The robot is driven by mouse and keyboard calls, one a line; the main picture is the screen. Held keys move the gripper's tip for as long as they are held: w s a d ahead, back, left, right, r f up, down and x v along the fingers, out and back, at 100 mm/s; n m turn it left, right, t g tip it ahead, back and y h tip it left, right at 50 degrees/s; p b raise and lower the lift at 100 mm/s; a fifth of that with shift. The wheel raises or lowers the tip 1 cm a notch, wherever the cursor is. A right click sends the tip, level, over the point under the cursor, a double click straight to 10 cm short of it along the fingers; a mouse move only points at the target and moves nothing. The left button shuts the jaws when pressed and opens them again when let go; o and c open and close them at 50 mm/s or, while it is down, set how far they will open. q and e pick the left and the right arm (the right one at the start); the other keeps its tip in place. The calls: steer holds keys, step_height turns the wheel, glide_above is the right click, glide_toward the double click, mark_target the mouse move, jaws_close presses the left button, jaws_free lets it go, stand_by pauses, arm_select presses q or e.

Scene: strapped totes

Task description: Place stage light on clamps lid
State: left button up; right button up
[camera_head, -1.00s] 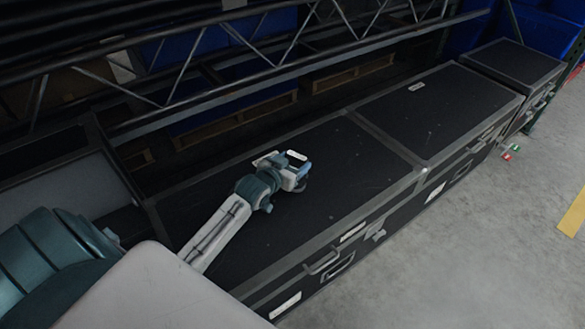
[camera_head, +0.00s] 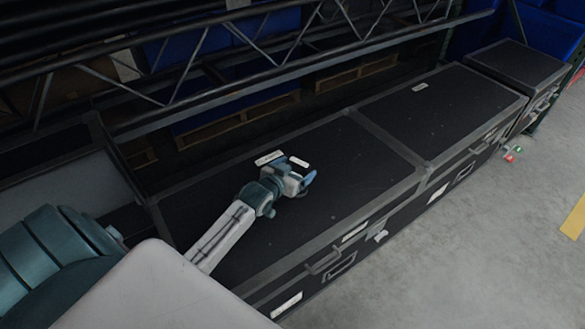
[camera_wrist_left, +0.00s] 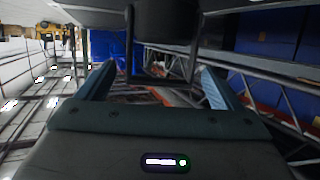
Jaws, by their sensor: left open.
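My left gripper (camera_head: 301,184) is open above the near black lid (camera_head: 340,205). Its spread fingers also show in the left wrist view (camera_wrist_left: 157,75). In that view a dark rounded body with a U-shaped bracket (camera_wrist_left: 165,35) hangs in at the top centre, level with the fingertips. It may be the stage light; I cannot tell whether it touches the fingers. No stage light can be made out in the head view. A second black lid (camera_head: 440,115) lies beyond the first. The lid labels are too small to read, so I cannot tell which is the clamps lid.
A metal truss (camera_head: 190,85) runs behind the cases, with pallets (camera_head: 235,118) and blue bins beyond. A smaller black case (camera_head: 518,68) stands at the far right end. Grey floor (camera_head: 480,250) is open along the front.

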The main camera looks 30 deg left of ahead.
arm_select(q)
steer(key=shift+r, duration=0.3)
steer(key=v, duration=1.2)
arm_select(e)
steer(key=shift+s+f, duration=0.2)
steer(key=shift+f, duration=0.1)
arm_select(q)
steer(key=shift+f, duration=0.1)
